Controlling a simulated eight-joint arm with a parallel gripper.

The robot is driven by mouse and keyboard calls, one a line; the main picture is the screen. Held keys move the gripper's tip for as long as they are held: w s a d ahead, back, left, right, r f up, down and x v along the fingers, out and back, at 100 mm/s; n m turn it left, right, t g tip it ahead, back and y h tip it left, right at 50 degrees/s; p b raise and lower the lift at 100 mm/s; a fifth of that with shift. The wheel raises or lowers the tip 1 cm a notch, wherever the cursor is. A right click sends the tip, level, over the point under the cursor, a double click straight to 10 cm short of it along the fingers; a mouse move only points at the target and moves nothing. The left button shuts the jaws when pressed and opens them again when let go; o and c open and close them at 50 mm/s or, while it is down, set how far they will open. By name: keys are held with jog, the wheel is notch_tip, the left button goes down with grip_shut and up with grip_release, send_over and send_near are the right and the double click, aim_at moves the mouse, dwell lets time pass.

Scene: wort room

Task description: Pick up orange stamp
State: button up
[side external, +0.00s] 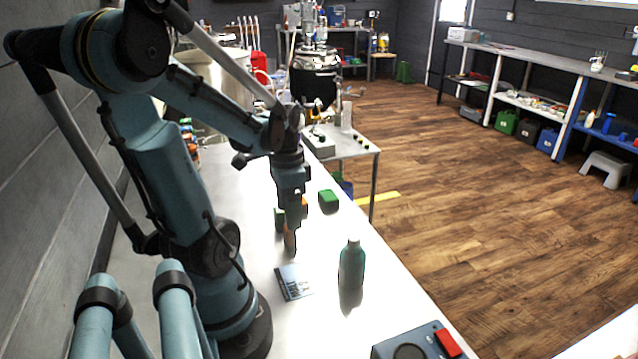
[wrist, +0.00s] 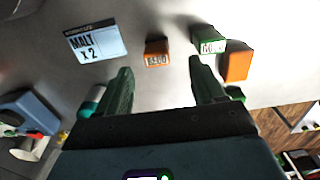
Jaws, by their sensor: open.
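Two orange blocks lie on the white table in the wrist view. One orange block with a printed pale face (wrist: 157,52) lies just ahead of the gap between my fingertips. The other orange block (wrist: 237,64) lies to the right, beside a green block with a printed face (wrist: 208,41). I cannot tell for sure which orange block is the stamp. My gripper (wrist: 160,74) is open, with nothing between its fingers. In the side view my gripper (side external: 290,250) points down over the table, largely hiding the printed orange block; the other orange block (side external: 304,203) shows behind it.
A "MALT X 2" card (side external: 294,282) lies nearer the side camera. A teal bottle (side external: 352,265) stands upright to its right. Another green block (side external: 328,199) lies near the table's right edge. A blue device with a red part (side external: 415,344) sits at the near end.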

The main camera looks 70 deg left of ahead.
aim_at(290, 233)
jog(key=shift+s+d+f, duration=0.1)
jog(key=shift+f, duration=1.55)
jog(key=shift+d+f, duration=0.1)
jog(key=shift+f, duration=1.55)
jog(key=c, duration=1.1)
